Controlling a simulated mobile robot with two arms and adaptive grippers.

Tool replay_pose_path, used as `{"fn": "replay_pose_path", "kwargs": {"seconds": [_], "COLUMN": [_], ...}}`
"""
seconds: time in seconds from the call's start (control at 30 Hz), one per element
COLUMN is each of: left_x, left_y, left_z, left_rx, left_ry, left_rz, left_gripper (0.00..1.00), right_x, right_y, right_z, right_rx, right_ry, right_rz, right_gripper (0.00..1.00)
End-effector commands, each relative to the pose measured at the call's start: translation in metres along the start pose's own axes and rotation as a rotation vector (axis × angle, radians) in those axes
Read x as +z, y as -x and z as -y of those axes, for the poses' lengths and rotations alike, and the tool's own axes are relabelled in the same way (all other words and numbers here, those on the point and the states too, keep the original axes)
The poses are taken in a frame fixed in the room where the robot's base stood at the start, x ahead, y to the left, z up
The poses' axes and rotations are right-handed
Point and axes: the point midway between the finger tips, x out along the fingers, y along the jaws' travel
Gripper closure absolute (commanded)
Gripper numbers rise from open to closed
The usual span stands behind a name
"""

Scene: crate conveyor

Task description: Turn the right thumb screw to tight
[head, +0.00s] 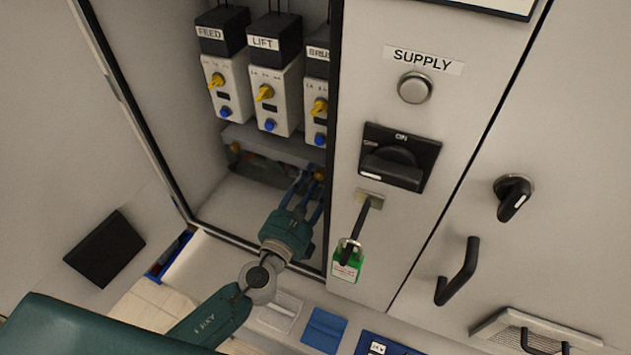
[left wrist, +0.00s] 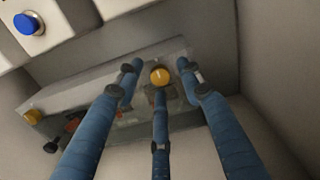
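The right thumb screw (left wrist: 161,76) is a round yellow-orange knob on the right end of a clear-covered grey box low in the open cabinet. It also shows in the head view (head: 320,174), partly behind my fingers. My left gripper (head: 304,182) reaches into the cabinet at this knob. Its three blue fingers are spread, two above on either side of the knob and one below, with gaps visible in the left wrist view. Contact with the lower finger is hard to tell. The left thumb screw (left wrist: 32,116) is a similar knob at the box's other end. My right gripper is out of view.
Above the box hang several white units with yellow switches and blue buttons, such as LIFT (head: 275,95). The cabinet's right frame stands close beside my gripper. A green padlock (head: 347,264) hangs on the panel under the black rotary switch (head: 398,158).

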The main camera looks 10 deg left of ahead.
Motion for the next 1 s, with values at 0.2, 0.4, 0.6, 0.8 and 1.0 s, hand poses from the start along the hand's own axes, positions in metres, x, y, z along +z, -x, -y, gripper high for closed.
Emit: {"fn": "replay_pose_path", "kwargs": {"seconds": [0.2, 0.4, 0.6, 0.8, 1.0], "left_x": [-0.001, -0.002, -0.002, -0.001, 0.0], "left_y": [0.006, 0.039, 0.082, 0.111, 0.12], "left_z": [0.0, 0.0, 0.0, 0.0, 0.0], "left_rx": [0.0, 0.0, -0.001, -0.001, 0.0], "left_ry": [0.0, 0.0, -0.002, -0.001, 0.0], "left_rz": [-0.002, -0.005, -0.006, -0.003, 0.0], "left_gripper": [0.62, 0.62, 0.62, 0.62, 0.62], "right_x": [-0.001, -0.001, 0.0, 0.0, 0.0], "right_y": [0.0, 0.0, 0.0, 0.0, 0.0], "right_z": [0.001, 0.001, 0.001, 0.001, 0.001], "right_rx": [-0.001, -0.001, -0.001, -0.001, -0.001], "right_ry": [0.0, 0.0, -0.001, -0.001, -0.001], "right_rz": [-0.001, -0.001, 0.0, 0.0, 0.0], "right_gripper": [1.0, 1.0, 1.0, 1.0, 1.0]}}
